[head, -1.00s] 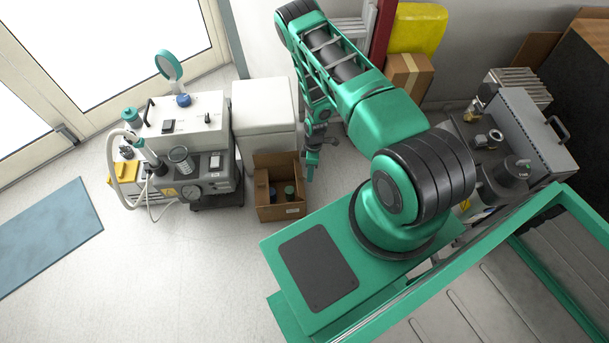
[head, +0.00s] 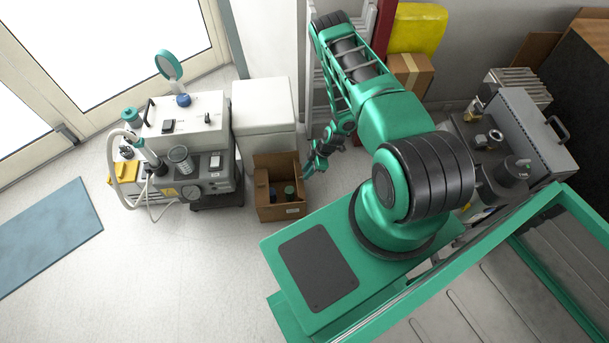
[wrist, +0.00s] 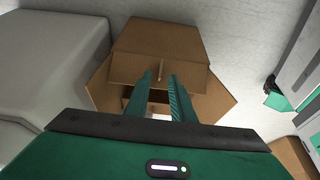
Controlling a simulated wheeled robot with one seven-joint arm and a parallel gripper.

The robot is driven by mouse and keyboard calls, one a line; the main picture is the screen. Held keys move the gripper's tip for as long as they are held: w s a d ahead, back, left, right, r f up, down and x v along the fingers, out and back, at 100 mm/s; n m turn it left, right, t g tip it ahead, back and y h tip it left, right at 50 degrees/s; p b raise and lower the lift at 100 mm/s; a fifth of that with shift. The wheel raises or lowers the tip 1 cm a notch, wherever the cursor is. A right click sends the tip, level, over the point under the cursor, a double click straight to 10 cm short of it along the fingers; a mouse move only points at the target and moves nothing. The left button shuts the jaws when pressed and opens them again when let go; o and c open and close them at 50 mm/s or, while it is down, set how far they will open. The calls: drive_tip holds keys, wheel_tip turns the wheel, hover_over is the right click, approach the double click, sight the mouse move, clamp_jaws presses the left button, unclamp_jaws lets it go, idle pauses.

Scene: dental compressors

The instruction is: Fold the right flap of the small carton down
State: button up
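The small brown carton (head: 281,212) stands open on the floor, with a few dark and greenish items inside. In the wrist view the carton (wrist: 155,72) shows a large flap at the far side and flaps spreading out at left and right (wrist: 217,97). My gripper (head: 307,174) is tilted beside the carton's right edge in the head view, its fingers pointing down and left. In the wrist view its two green fingers are apart with nothing visibly held, and they overlap the carton opening. I cannot tell whether they touch a flap.
A white cabinet (head: 263,105) stands right behind the carton. The compressor unit (head: 190,185) with hose and gauge is at its left. A taped carton (head: 409,76) and a yellow bin (head: 416,28) stand at the back.

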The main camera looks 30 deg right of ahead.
drive_tip(key=shift+x, duration=1.4)
clamp_jaws()
